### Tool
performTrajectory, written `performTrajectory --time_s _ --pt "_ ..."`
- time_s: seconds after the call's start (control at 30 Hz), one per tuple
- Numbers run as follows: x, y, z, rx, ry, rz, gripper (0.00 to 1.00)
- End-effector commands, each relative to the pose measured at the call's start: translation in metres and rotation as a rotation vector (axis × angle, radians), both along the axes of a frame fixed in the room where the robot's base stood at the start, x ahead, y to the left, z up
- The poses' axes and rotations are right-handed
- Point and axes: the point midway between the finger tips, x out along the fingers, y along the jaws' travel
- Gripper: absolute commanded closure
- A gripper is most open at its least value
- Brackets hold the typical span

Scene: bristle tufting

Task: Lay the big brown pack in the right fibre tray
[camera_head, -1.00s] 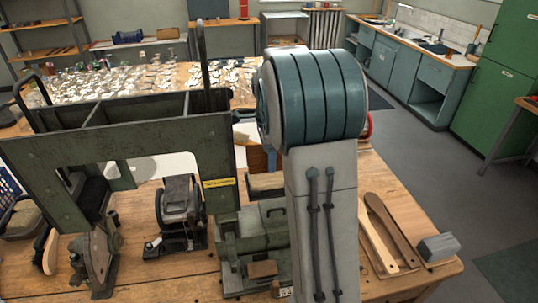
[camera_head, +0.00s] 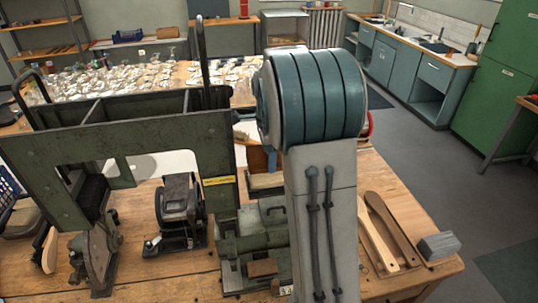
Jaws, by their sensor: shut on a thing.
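My gripper is not in view; my grey and teal arm stands across the middle of the picture and hides what lies behind it. A brown patch (camera_head: 256,160) shows just left of my arm, behind the green machine. It is mostly covered, and I cannot tell whether it is the big brown pack. A dark green frame (camera_head: 120,140) on the left carries an open-topped trough (camera_head: 140,106) split by dividers. I cannot tell for sure whether its right section is the right fibre tray.
A green machine (camera_head: 252,240) and a small dark device (camera_head: 181,210) stand on the wooden bench (camera_head: 190,278). Two wooden paddles (camera_head: 385,232) and a grey block (camera_head: 438,246) lie at the right. A tall post rises behind the frame. Another table behind holds many pale pieces.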

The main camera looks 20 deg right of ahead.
Motion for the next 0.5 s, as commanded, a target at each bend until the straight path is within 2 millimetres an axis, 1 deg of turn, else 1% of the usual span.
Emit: performTrajectory --time_s 0.5 --pt "-0.0001 0.0001 -0.0080 0.000 0.000 0.000 0.66"
